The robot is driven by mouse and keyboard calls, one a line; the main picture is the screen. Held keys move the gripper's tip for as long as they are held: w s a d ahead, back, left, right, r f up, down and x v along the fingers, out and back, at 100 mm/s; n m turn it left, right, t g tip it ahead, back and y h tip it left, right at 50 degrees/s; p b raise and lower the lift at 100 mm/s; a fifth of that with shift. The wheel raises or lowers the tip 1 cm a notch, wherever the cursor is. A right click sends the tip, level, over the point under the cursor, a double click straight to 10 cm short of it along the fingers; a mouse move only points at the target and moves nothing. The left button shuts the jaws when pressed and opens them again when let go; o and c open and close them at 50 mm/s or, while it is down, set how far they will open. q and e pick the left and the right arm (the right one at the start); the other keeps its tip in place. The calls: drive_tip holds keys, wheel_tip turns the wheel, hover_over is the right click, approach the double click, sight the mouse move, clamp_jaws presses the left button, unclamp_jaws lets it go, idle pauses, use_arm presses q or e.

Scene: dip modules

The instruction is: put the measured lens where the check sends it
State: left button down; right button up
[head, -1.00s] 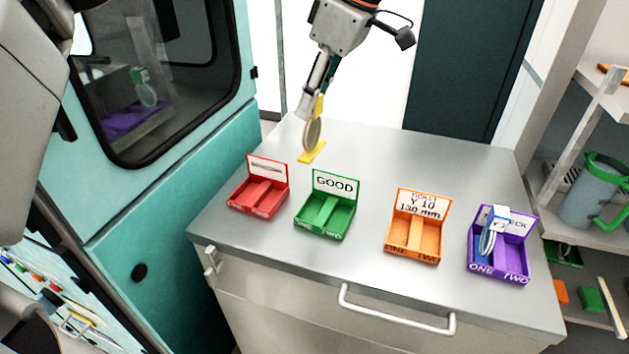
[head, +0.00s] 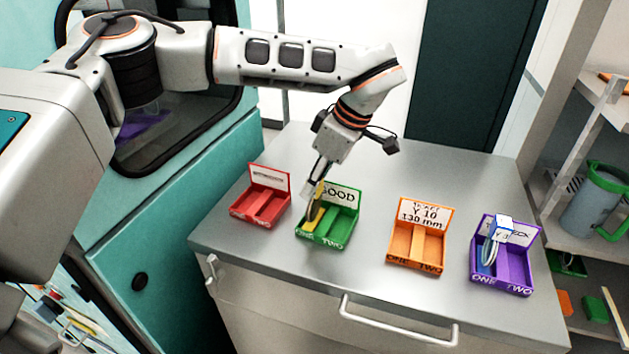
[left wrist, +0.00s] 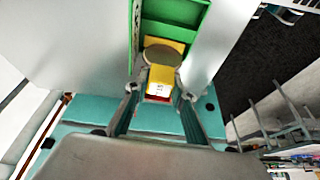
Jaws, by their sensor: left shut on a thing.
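My left gripper (head: 318,190) is shut on the yellow holder of a round lens (head: 314,208). The lens is at the left compartment, ONE, of the green GOOD tray (head: 343,238); I cannot tell if it touches the floor. In the left wrist view the lens (left wrist: 162,55) and its yellow holder (left wrist: 160,76) show between the fingers, against the green tray (left wrist: 197,20). My right gripper is out of view.
A red tray (head: 264,203) stands left of the green one; its card is unreadable. The grey worktop (head: 460,185) is clear behind and between the trays. A shelf with a blue-grey jug (head: 593,205) stands at the right.

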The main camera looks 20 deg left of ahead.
use_arm(q)
drive_tip(key=shift+f, duration=0.15)
drive_tip(key=c, duration=1.7)
unclamp_jaws()
drive_tip(key=v, duration=1.2)
drive_tip(key=shift+b, duration=0.3)
